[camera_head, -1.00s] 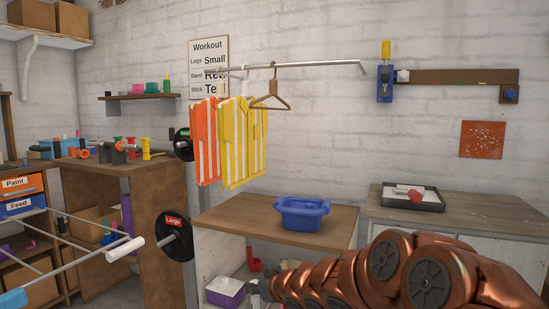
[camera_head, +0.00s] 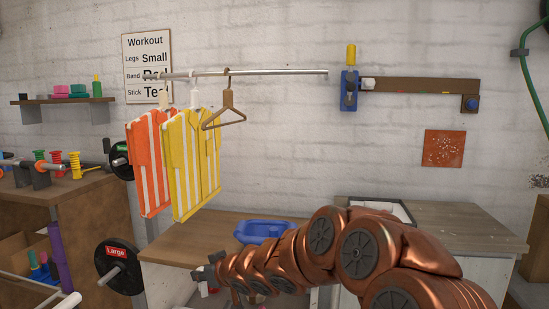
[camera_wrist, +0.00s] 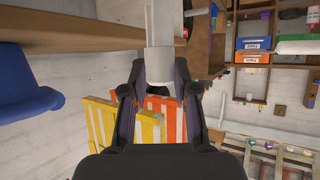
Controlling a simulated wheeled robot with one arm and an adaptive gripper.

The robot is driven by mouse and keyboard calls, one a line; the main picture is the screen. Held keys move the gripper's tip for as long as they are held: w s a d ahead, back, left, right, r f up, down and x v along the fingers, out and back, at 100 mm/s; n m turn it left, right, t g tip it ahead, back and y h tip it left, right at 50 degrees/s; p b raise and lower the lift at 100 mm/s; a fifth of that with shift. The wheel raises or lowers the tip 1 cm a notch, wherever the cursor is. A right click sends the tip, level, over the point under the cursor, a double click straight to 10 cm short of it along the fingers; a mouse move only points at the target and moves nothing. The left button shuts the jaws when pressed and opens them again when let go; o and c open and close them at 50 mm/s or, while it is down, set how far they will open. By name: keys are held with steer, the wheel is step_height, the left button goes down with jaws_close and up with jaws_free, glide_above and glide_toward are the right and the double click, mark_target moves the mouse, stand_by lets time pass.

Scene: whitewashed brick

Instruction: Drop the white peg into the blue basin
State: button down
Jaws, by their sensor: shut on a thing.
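The white peg (camera_wrist: 158,64) is a pale cylinder between the fingertips of my gripper (camera_wrist: 160,78) in the wrist view, and the jaws are shut on it. In the head view my gripper (camera_head: 208,275) is at the front left edge of the wooden table, with a small white bit just below it. The blue basin (camera_head: 262,230) stands on the table, behind and to the right of my gripper, its front partly hidden by my arm. It also shows at the left edge of the wrist view (camera_wrist: 25,95), apart from the peg.
The wooden table (camera_head: 185,248) has bare top left of the basin. Orange and yellow striped towels (camera_head: 188,165) and a hanger (camera_head: 226,110) hang from a rail above. A black weight plate (camera_head: 118,268) is at left. A cabinet with a tray (camera_head: 450,222) stands at right.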

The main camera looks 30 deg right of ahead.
step_height(320, 180, up, 29)
steer(key=w+d+p, duration=0.1)
steer(key=d+p, duration=0.1)
steer(key=p, duration=2.5)
steer(key=shift+d+f, duration=0.15)
steer(key=shift+d, duration=0.05)
steer(key=shift+d, duration=0.1)
